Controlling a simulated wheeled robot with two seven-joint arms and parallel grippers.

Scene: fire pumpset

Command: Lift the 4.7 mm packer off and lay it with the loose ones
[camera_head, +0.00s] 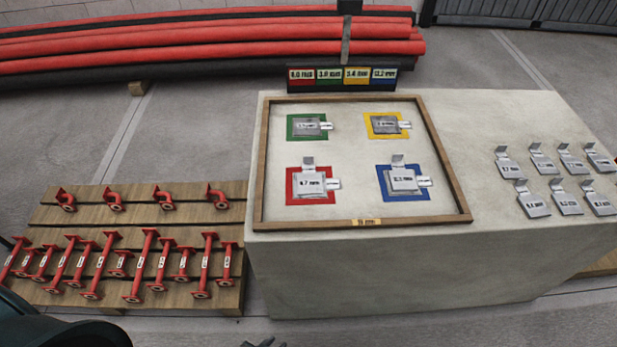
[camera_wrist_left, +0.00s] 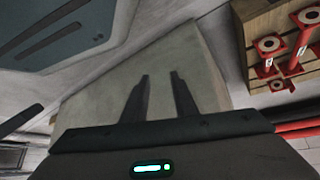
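A grey plate packer (camera_head: 312,184), whose label looks like 4.7 mm, lies on the red square (camera_head: 292,196) inside the wooden frame on the concrete block. It has an upright tab at its back and a white tag at its right. The loose packers (camera_head: 567,203) lie in two rows on the block's right part, outside the frame. My left gripper (camera_head: 262,343) barely shows at the bottom edge, well short of the packer. In the left wrist view its two fingers (camera_wrist_left: 160,78) stand apart with nothing between them. My right gripper is out of view.
Other plates lie on the green (camera_head: 291,134), yellow (camera_head: 371,133) and blue (camera_head: 385,194) squares. The wooden frame (camera_head: 450,177) has a raised rim. A label board (camera_head: 342,78) stands behind it. Red pipe pieces (camera_head: 143,263) lie on boards at left.

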